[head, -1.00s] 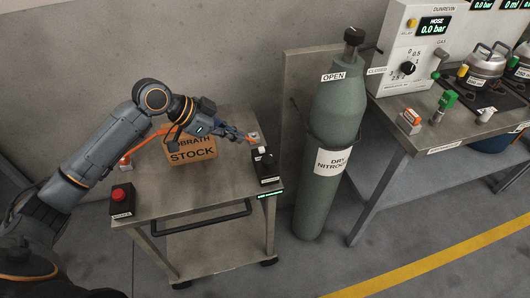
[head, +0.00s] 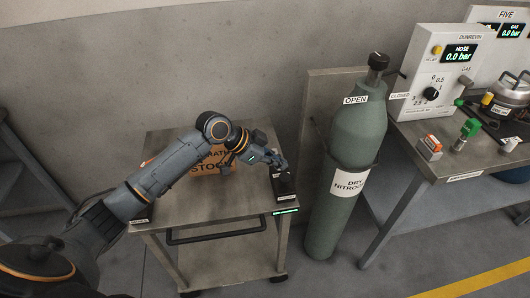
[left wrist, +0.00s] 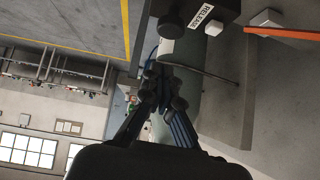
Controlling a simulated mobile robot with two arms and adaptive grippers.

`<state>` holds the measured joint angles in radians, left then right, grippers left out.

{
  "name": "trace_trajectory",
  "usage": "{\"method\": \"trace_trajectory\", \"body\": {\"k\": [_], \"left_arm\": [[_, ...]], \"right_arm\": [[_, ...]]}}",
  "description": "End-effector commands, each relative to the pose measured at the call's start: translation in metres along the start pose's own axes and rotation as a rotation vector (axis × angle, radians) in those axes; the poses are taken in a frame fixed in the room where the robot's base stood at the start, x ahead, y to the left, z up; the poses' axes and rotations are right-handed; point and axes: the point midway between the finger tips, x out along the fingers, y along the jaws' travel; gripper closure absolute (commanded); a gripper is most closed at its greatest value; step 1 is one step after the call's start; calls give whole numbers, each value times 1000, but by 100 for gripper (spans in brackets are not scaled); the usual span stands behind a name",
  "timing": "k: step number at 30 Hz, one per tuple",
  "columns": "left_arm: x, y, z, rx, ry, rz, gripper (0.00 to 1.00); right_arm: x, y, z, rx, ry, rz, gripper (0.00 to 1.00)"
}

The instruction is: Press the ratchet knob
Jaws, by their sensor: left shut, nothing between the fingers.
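A black box (head: 284,184) with a small label sits at the right edge of the metal cart (head: 190,205). The left wrist view shows a black box (left wrist: 222,12) labelled RELEASE with a dark round knob (left wrist: 170,27) at its side. I cannot read whether this is the ratchet knob. My left gripper (head: 281,165) is shut and empty, at the far end of the box in the head view; whether it touches is unclear. In the left wrist view its closed fingertips (left wrist: 155,82) are apart from the knob in the picture. The right gripper is out of view.
A green nitrogen cylinder (head: 352,145) stands close to the cart's right. A bench (head: 430,160) with a gauge panel (head: 437,75) is farther right.

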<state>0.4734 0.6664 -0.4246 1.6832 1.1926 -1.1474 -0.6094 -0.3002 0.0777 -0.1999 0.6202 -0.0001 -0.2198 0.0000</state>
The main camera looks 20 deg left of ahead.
Motion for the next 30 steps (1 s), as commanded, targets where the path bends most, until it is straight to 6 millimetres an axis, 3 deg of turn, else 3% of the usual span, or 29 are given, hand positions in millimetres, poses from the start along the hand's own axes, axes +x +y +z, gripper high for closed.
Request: {"method": "trace_trajectory", "body": {"k": [3,9,22,30], "left_arm": [[17,1,11,-5,-3,2,100],[32,1,25,-1,-1,0,100],[35,0,30,0,-1,-1,100],[54,2,48,0,-1,1,100]], "right_arm": [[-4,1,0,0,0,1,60],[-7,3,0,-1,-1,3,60],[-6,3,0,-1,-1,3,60],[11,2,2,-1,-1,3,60]]}}
